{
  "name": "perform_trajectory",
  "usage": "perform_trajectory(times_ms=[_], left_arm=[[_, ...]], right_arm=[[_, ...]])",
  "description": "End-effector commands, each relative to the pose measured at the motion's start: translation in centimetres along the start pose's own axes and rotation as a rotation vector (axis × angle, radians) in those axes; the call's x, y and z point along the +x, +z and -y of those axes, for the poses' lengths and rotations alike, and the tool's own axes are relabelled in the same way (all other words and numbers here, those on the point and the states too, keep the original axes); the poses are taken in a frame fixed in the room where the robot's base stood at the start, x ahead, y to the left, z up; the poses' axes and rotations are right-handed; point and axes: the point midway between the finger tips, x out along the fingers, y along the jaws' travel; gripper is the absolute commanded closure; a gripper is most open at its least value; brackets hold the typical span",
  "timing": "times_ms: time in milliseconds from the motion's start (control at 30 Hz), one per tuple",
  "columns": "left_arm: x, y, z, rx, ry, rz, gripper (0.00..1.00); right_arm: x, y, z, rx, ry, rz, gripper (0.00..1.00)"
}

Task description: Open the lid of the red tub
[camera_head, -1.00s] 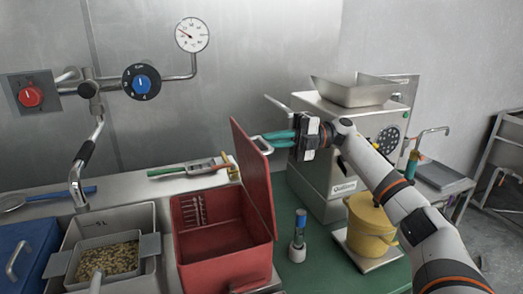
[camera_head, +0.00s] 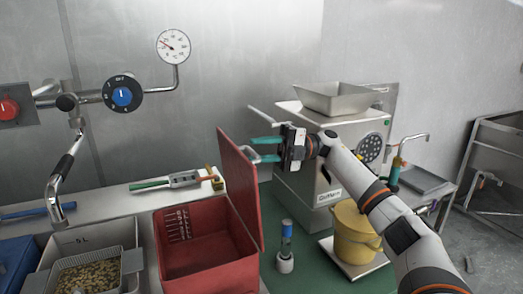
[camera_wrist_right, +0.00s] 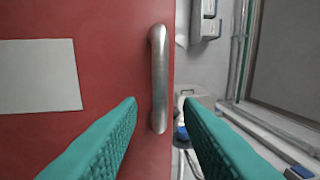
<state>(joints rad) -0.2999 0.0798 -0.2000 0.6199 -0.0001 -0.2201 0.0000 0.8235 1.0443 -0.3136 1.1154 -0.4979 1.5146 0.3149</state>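The red tub (camera_head: 210,274) stands open at the lower middle of the head view, its inside visible. Its red lid (camera_head: 241,185) stands up, hinged at the tub's right side. It also fills the left of the right wrist view (camera_wrist_right: 110,140). The lid's metal handle (camera_wrist_right: 158,80) shows upright between the fingertips in the wrist view, with a gap on each side. My right gripper (camera_head: 258,149) has its teal fingers spread just right of the lid. It is open and holds nothing. My left gripper is not in view.
A grinder (camera_head: 307,180) with a steel hopper (camera_head: 338,98) stands behind my right arm. A yellow bucket (camera_head: 354,236) and a small blue-topped container (camera_head: 286,245) stand right of the tub. A bin of beans (camera_head: 90,277) is at its left. Green tabletop shows between.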

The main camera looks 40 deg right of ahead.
Motion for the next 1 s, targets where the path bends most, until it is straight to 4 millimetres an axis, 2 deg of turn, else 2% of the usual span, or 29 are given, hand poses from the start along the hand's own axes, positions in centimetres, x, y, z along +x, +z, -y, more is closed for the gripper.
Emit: perform_trajectory(times_ms=[133, 233, 500, 633, 800, 1000], left_arm=[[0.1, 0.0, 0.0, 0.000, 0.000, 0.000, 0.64], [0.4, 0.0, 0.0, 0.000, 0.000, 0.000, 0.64], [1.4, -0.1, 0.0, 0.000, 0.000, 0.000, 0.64], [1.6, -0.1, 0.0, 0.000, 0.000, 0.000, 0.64], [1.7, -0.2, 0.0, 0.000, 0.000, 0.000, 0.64], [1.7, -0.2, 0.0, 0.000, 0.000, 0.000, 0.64]], right_arm=[[-0.4, -0.1, 0.0, 0.000, 0.000, -0.002, 0.67], [-1.6, -0.1, -0.1, 0.000, 0.000, -0.004, 0.67], [-7.4, -0.1, 0.0, -0.002, -0.003, -0.005, 0.67], [-9.6, -0.1, 0.0, -0.001, -0.003, -0.004, 0.67], [-11.2, -0.1, 0.0, -0.002, -0.001, -0.002, 0.67], [-11.9, 0.0, 0.0, 0.000, -0.001, 0.000, 0.67]])
